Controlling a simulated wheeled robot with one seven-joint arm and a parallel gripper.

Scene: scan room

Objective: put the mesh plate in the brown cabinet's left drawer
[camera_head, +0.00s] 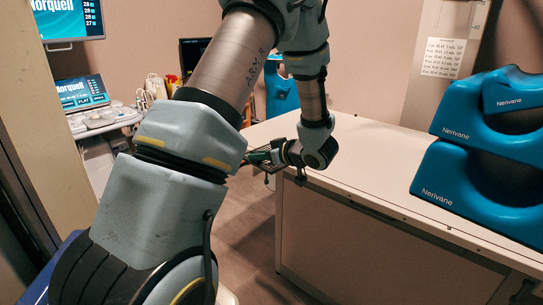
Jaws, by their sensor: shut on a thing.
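My gripper (264,158) is at the end of my arm, in the middle of the head view, pointing left beside the near left corner of a white-topped counter. It is shut on a thin dark thing, apparently the mesh plate (262,167). My arm hides much of this thing, and its mesh is too small to make out. I cannot make out a brown cabinet or its left drawer in this view.
The white-topped counter (375,160) fills the right side. Blue Nerivane holders (450,195) stand on its right part; its middle top is clear. A console with screens (82,93) stands at the back left. Brown floor (238,235) shows left of the counter.

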